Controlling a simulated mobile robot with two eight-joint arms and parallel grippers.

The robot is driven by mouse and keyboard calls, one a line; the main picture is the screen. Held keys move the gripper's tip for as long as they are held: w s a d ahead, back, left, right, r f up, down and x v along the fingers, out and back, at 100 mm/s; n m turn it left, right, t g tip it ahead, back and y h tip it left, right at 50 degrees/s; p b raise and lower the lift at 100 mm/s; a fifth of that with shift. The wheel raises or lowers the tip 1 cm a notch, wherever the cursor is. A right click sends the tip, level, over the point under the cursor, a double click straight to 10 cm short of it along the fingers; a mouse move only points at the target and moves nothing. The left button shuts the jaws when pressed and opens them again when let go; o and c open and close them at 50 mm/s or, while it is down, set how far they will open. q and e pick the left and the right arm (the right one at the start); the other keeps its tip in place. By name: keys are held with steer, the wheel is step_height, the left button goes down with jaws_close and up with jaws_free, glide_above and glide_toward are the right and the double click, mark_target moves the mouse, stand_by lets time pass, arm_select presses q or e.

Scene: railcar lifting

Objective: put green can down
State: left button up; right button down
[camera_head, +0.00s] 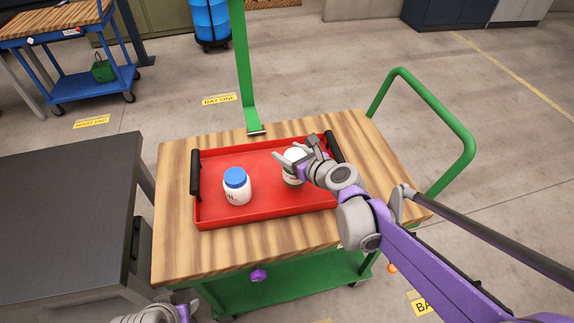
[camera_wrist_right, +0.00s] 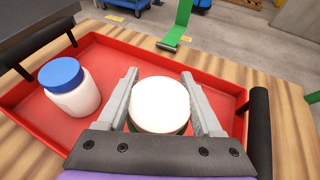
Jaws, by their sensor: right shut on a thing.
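The green can (camera_head: 292,169) has a white top and a green lower part. It is upright over the right half of the red tray (camera_head: 265,214). My right gripper (camera_head: 297,153) is shut on it, one finger on each side. In the right wrist view the can's white lid (camera_wrist_right: 159,104) shows between the two fingers. I cannot tell whether its base touches the tray floor. My left gripper (camera_head: 160,314) is only partly in view at the bottom edge, its fingers not clear.
A white bottle with a blue cap (camera_head: 237,187) stands in the tray's left half. The tray has black handles and lies on a wooden-topped green cart (camera_head: 175,245). A green post (camera_head: 246,75) rises behind the tray. A dark table (camera_head: 65,215) is at left.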

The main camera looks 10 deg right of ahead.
steer(key=shift+f+b, duration=0.45)
steer(key=shift+f, duration=1.5)
steer(key=shift+f, duration=0.15)
steer(key=shift+c, duration=0.2)
jaws_free()
